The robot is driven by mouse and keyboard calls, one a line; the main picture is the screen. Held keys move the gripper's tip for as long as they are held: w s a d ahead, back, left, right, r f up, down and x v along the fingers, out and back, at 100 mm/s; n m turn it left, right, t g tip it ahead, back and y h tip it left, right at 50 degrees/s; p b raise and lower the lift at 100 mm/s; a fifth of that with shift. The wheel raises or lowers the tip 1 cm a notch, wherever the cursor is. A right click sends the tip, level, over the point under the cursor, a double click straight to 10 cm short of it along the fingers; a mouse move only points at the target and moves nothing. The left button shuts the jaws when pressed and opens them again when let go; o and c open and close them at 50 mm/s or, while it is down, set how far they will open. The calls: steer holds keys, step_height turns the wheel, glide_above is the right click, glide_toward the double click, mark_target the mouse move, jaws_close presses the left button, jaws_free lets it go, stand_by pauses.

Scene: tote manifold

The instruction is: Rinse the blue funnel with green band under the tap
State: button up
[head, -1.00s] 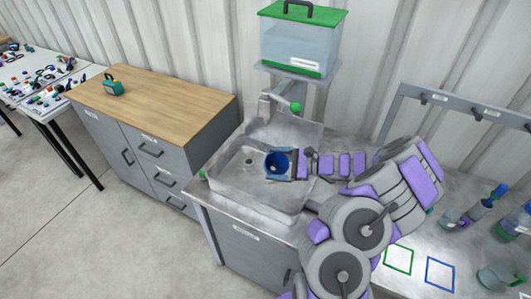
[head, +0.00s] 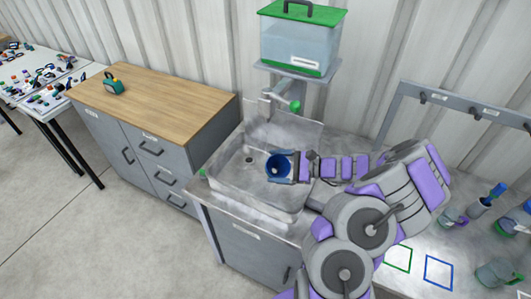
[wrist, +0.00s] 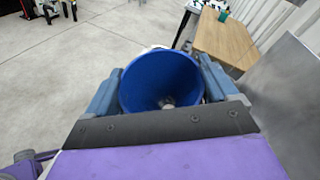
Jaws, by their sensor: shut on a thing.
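The blue funnel (head: 279,165) is held over the metal sink basin (head: 215,170), its wide mouth showing. My gripper (head: 283,167) is shut on it from the right side. In the wrist view the funnel (wrist: 160,82) sits between the two blue-grey fingers of my gripper (wrist: 160,88), mouth toward the camera. I cannot make out a green band in either view. The tap (head: 284,102), with a green end, is on the wall behind the sink, above and beyond the funnel. I cannot make out any water running.
A clear tank with green lid (head: 300,45) stands on a shelf above the tap. Right of the sink, the counter carries glassware (head: 452,217), green and blue square outlines (head: 439,274) and a hook rack (head: 470,112). A wooden-topped cabinet (head: 160,95) stands left.

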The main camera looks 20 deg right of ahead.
mark_target(281, 167)
steer(key=shift+r, duration=0.1)
stand_by(0.5)
steer(key=shift+s+a+r+p, duration=0.1)
steer(key=shift+s+r+p, duration=0.9)
steer(key=shift+s+p, duration=0.15)
steer(key=s, duration=0.1)
steer(key=r+p, duration=0.1)
steer(key=s+r+p, duration=0.1)
steer(key=shift+s+a, duration=0.25)
steer(key=shift+s, duration=0.1)
steer(key=shift+f, duration=0.1)
steer(key=r+b+x, duration=0.1)
steer(key=b+x, duration=0.2)
steer(key=x, duration=0.6)
steer(key=w+r+b+x, duration=0.1)
steer(key=b+x, duration=0.3)
steer(key=x, duration=0.6)
steer(key=shift+w+d+r, duration=0.2)
steer(key=shift+w+r, duration=0.05)
steer(key=shift+r, duration=0.3)
